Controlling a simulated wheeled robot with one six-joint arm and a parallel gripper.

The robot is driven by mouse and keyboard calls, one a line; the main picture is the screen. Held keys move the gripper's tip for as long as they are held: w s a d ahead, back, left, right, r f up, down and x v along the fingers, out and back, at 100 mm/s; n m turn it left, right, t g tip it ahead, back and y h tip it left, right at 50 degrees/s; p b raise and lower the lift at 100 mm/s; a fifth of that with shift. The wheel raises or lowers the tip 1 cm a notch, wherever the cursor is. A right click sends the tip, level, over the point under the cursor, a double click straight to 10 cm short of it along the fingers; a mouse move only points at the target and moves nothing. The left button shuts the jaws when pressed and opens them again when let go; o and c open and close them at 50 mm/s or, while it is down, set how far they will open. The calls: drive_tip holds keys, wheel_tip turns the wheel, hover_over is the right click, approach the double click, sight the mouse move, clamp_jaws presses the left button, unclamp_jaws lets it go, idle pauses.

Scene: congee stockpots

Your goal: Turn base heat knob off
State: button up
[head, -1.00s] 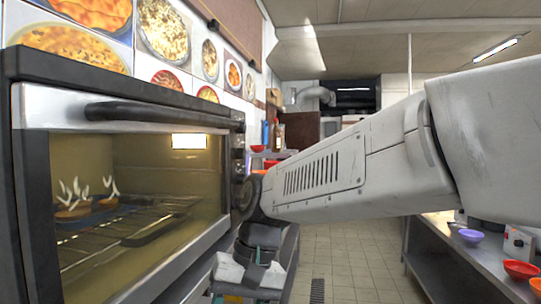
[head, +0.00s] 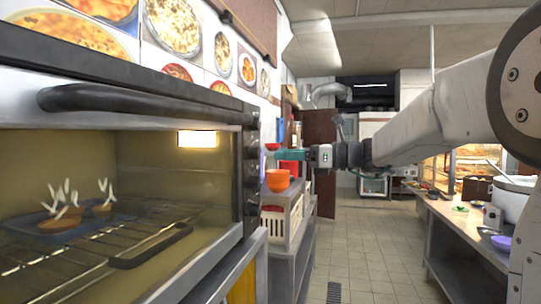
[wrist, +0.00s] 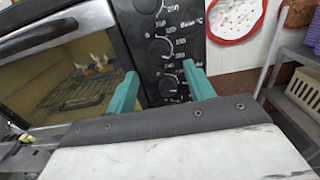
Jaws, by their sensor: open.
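The oven (head: 90,84) fills the left of the head view, with a dark control panel (head: 252,220) on its right side. In the wrist view the panel shows a column of round black knobs: a top knob (wrist: 147,5), a middle knob (wrist: 160,47) and a lower knob (wrist: 168,88). I cannot read which is the base heat knob. My gripper (wrist: 163,84) is open, its teal fingers apart on either side of the lower knob in the picture; contact cannot be told. In the head view my gripper (head: 289,154) points left toward the panel.
A counter (head: 470,225) with a large pot (head: 513,198) runs along the right. The tiled floor (head: 370,240) between is clear.

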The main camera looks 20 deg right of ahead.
sight(260, 154)
drive_tip(key=x, duration=0.6)
drive_tip(key=shift+a, duration=0.1)
drive_tip(key=c, duration=1)
